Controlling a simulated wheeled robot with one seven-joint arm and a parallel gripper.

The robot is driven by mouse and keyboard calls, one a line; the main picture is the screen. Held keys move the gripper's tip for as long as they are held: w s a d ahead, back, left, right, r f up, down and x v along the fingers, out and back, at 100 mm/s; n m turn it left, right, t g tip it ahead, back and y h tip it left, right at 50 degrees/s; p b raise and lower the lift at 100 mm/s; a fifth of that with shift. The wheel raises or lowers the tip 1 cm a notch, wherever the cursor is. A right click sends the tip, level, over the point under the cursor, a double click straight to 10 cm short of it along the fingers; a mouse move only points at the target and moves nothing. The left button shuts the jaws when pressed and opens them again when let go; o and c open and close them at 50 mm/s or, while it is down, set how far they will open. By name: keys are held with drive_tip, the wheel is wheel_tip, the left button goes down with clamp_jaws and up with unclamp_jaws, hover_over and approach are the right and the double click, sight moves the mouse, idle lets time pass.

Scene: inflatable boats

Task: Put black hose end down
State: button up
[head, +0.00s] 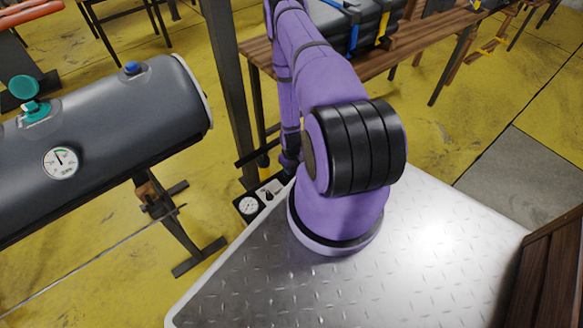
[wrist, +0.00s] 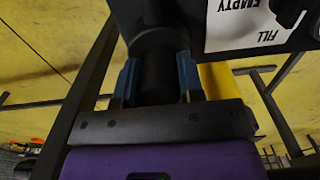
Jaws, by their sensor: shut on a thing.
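In the wrist view, the two blue fingers of my gripper (wrist: 158,84) are shut on a thick black cylindrical piece, which looks like the black hose end (wrist: 156,62). It runs up between the fingers; its far end is in dark shadow. A dark panel with a white label reading EMPTY and FILL (wrist: 250,26) is close by at the upper right. In the head view, my gripper and the hose end are mostly hidden behind my purple arm, so I cannot tell if the hose end touches anything.
A small panel with a gauge (head: 249,206) sits beside a dark upright post (head: 232,85). A grey inflatable tube (head: 105,125) with a pressure gauge (head: 61,162) lies on a stand at left. A wooden bench (head: 420,50) stands behind.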

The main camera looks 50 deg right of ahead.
drive_tip(key=shift+f, duration=0.15)
drive_tip(key=o, duration=1)
wheel_tip(320, 180, up, 12)
drive_tip(key=shift+r, duration=0.15)
